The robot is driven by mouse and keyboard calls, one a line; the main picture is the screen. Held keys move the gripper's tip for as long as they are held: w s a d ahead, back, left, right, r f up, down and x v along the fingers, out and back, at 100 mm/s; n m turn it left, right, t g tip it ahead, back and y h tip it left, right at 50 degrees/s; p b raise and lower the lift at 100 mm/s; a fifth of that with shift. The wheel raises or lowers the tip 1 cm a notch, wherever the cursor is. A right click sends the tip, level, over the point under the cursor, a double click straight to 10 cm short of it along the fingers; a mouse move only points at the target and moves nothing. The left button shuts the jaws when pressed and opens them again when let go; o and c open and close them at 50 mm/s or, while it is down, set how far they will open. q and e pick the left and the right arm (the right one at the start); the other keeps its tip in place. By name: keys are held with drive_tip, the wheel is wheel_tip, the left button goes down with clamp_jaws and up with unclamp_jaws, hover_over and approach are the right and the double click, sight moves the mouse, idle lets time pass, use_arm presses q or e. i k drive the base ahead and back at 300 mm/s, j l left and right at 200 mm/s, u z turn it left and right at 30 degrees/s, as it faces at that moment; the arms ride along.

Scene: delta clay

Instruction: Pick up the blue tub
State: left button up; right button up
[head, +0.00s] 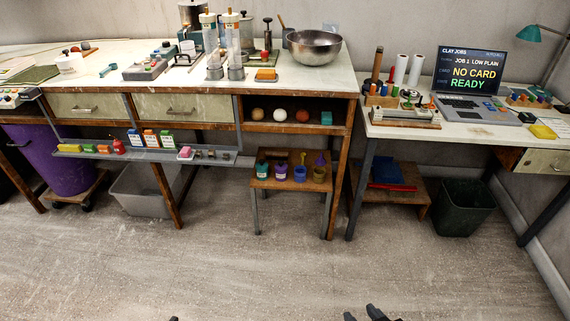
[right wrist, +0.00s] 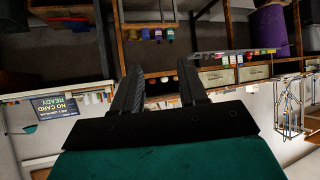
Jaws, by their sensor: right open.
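The blue tub (head: 299,174) stands upright on a small low wooden stool under the main bench, between a purple tub (head: 281,172) and a yellow tub (head: 319,174). A teal tub (head: 262,169) stands at the stool's left end. In the right wrist view, which is upside down, the blue tub (right wrist: 158,35) shows small beyond the fingers. My right gripper (head: 362,315) is at the bottom edge of the head view, open and empty, well short of the stool. It fills the lower right wrist view (right wrist: 158,68). Only a dark tip at the bottom edge may be my left gripper (head: 174,319).
The stool (head: 258,184) has open floor (head: 270,270) before it. A bench shelf with clay balls (head: 302,115) hangs above. A narrow rail shelf (head: 150,153) is left. A low platform (head: 420,190) and dark bin (head: 464,208) are right. A grey tub (head: 142,192) is under the bench.

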sight(300, 174)
drive_tip(key=i+l+u, duration=0.25)
drive_tip(key=i, duration=0.25)
drive_tip(key=i+l+u, duration=0.25)
drive_tip(key=i+l, duration=0.15)
drive_tip(key=i+l+u, duration=0.1)
drive_tip(key=i, duration=0.4)
drive_tip(key=i+l+u, duration=0.15)
drive_tip(key=i+l, duration=0.2)
drive_tip(key=i, duration=0.15)
